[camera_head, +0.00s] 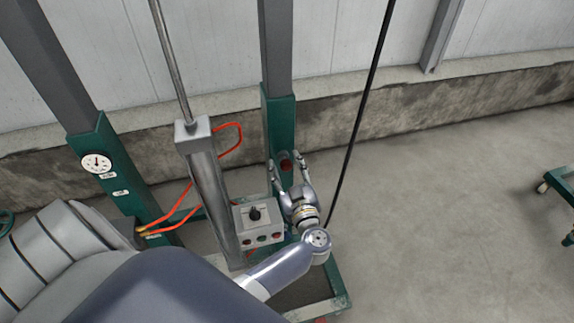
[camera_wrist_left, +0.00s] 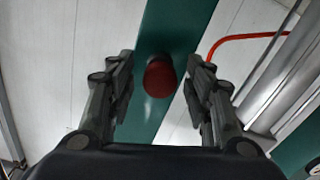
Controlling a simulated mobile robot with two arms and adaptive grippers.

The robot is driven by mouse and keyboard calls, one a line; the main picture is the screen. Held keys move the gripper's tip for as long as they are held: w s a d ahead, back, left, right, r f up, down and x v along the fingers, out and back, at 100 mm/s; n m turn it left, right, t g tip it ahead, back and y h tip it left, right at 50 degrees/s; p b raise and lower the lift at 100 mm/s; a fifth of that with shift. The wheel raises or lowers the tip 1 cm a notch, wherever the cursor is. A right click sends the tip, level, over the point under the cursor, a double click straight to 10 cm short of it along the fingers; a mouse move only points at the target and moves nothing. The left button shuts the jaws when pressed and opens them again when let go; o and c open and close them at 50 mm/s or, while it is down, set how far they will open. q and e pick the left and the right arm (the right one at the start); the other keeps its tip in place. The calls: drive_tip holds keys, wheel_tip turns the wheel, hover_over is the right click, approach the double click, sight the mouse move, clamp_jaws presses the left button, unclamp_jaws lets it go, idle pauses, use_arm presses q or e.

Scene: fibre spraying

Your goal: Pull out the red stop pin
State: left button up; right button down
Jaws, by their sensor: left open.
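The red stop pin (camera_wrist_left: 159,77) sticks out of a green post (camera_wrist_left: 176,25) in the left wrist view. In the head view the red pin (camera_head: 285,165) shows on the green sleeve (camera_head: 279,115) of the grey upright. My left gripper (camera_head: 286,163) is at the post, its two fingers on either side of the pin. In the left wrist view my left gripper (camera_wrist_left: 160,78) is open, and gaps show between both fingers and the pin. The pin's inner end is hidden in the post. My right gripper is not in view.
A control box (camera_head: 257,222) with a black knob and a steel cylinder (camera_head: 207,180) stand left of my left gripper. A red hose (camera_head: 229,138) curves near the cylinder. A black cable (camera_head: 358,110) hangs to the right. The concrete floor (camera_head: 450,200) at right is mostly clear.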

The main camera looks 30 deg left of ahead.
sight(288, 169)
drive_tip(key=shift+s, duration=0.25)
